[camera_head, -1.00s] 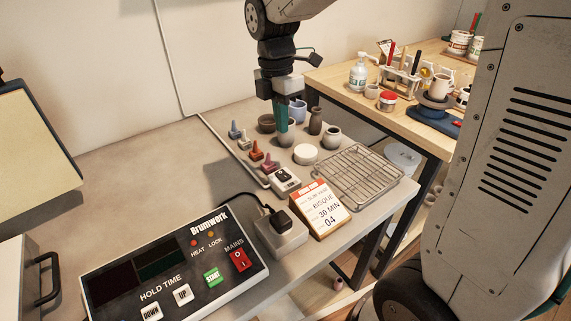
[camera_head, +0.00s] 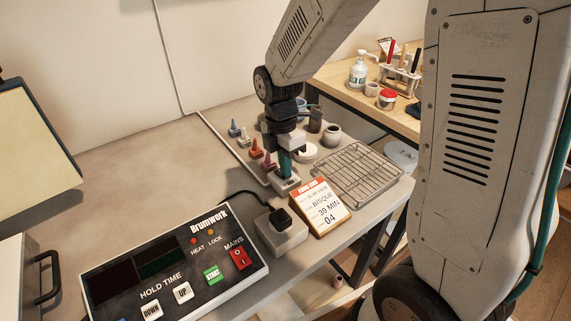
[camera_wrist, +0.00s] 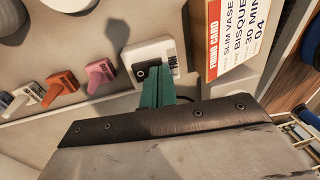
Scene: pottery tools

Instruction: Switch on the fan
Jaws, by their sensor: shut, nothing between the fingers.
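The fan switch is a small white box (camera_head: 286,184) on the grey bench, beside the lever handles. In the wrist view the switch plate (camera_wrist: 144,51) carries the word FAN and a dark rocker (camera_wrist: 140,71). My gripper (camera_head: 285,172) points down over the switch, its teal fingers shut and empty. In the wrist view the fingertips (camera_wrist: 156,78) lie across part of the plate and hide some of the rocker. I cannot tell whether they touch it. The fan itself is not identifiable in either view.
A firing card (camera_head: 321,206), a wire rack (camera_head: 358,172) and a plug on a socket box (camera_head: 281,233) stand close by. The Brumwerk control panel (camera_head: 176,270) is at front left. Bare bench lies behind the panel.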

